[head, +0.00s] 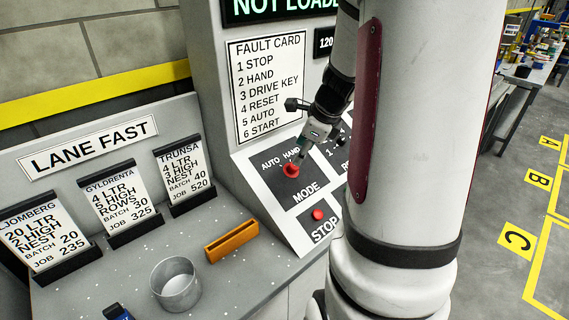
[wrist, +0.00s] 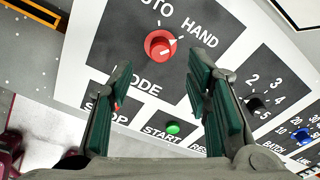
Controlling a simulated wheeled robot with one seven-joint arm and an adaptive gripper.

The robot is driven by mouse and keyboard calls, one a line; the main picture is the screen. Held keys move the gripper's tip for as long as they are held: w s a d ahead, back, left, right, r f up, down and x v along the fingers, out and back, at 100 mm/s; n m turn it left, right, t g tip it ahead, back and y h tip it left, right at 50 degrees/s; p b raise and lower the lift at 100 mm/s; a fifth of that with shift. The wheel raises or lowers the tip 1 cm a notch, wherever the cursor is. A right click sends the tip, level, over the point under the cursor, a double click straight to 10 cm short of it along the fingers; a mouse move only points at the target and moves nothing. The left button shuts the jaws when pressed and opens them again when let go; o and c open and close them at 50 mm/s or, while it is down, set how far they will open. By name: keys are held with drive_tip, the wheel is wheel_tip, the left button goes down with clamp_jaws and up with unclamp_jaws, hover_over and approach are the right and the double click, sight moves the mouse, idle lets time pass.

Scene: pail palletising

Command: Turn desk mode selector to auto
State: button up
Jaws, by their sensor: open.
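The desk mode selector is a red round knob (head: 291,170) on a dark plate marked AUTO, HAND and MODE, on the sloped panel. In the wrist view the knob (wrist: 158,44) shows between and beyond my fingertips, with AUTO at its upper left and HAND at its upper right. Its white mark appears to point up and right, toward HAND. My gripper (head: 305,146) is over the panel, close to the knob. In the wrist view my gripper (wrist: 163,72) is open, with its green-padded fingers apart and nothing between them. Whether a fingertip touches the knob cannot be told.
A red STOP button (head: 318,214) sits below the selector. A green START button (wrist: 173,127), a black knob (wrist: 255,103) and a blue knob (wrist: 301,135) are nearby. An orange holder (head: 231,241) and a metal cup (head: 176,284) stand on the desk at left.

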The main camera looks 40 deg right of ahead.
sight(294, 166)
drive_tip(key=b+x, duration=0.1)
drive_tip(key=x, duration=0.6)
drive_tip(key=shift+w+f, duration=0.1)
drive_tip(key=shift+f, duration=0.25)
clamp_jaws()
